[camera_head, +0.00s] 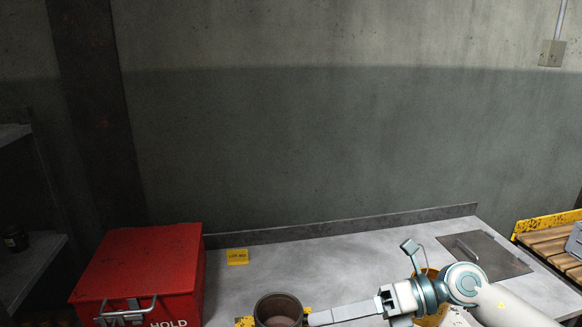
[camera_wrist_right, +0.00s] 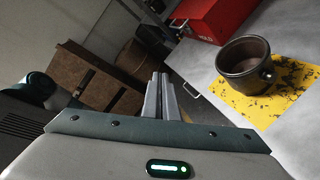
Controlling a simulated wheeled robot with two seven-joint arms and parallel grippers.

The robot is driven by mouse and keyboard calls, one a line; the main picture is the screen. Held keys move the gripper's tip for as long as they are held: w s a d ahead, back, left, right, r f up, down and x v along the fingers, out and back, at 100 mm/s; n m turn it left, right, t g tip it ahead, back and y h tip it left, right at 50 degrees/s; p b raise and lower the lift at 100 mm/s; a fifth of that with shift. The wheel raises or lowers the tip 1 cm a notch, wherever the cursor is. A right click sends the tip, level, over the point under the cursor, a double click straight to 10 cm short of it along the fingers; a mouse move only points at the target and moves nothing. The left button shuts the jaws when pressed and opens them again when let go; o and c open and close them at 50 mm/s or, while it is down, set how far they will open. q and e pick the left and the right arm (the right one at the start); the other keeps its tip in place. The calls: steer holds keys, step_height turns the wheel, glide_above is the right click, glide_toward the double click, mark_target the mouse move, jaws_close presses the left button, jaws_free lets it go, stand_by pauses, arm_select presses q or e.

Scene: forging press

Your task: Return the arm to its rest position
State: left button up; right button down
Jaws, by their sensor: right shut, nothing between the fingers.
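My right arm comes in from the lower right in the head view. Its gripper (camera_head: 325,317) points left over the front of the grey table (camera_head: 330,255), beside a dark round pot (camera_head: 278,308). In the right wrist view the gripper's fingers (camera_wrist_right: 160,82) are together with nothing between them. In that view the dark pot (camera_wrist_right: 243,62) stands upright on a worn yellow mat (camera_wrist_right: 290,85), to the right of the fingers and apart from them. My left gripper is not in view.
A red box (camera_head: 140,270) marked HOLD stands at the table's left end, near a yellow tag (camera_head: 237,257). A yellow object (camera_head: 432,309) is partly hidden behind my right arm. A dark plate (camera_head: 484,254) lies at the right. A wooden pallet (camera_head: 550,243) stands beyond it. The table's middle back is clear.

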step_height(320, 180, up, 8)
steer(key=w+a+f+m+t+y, duration=0.1)
steer(key=w+a+m+t+y, duration=0.1)
steer(key=m+t+y, duration=0.55)
steer(key=w+d+f+m+t+h, duration=0.2)
steer(key=w+d+m+t+h, duration=0.3)
steer(key=m+t+h, duration=0.75)
steer(key=s+d+f+m+g+h, duration=0.2)
steer(key=d+f+m+h, duration=0.35)
steer(key=f+m, duration=0.35)
steer(key=s+d+f+m+g+h, duration=0.2)
steer(key=d+f+m+h, duration=0.2)
steer(key=d+f+m, duration=0.5)
steer(key=s+a+f+m+g, duration=0.15)
steer(key=s+f+g, duration=0.45)
steer(key=s+f, duration=0.6)
steer(key=s+f+m+g, duration=0.2)
steer(key=s+f+g, duration=0.55)
steer(key=s, duration=0.75)
steer(key=s+f+b+x, duration=0.1)
steer(key=s+x, duration=0.2)
steer(key=x, duration=1.1)
steer(key=s+d+x, duration=0.1)
steer(key=s+x, duration=0.2)
steer(key=x, duration=1.2)
steer(key=s+d+f+g+b, duration=0.1)
steer(key=s+d+f, duration=0.2)
steer(key=s+f, duration=1.6)
steer(key=shift+f+n, duration=0.35)
steer(key=shift+f, duration=0.05)
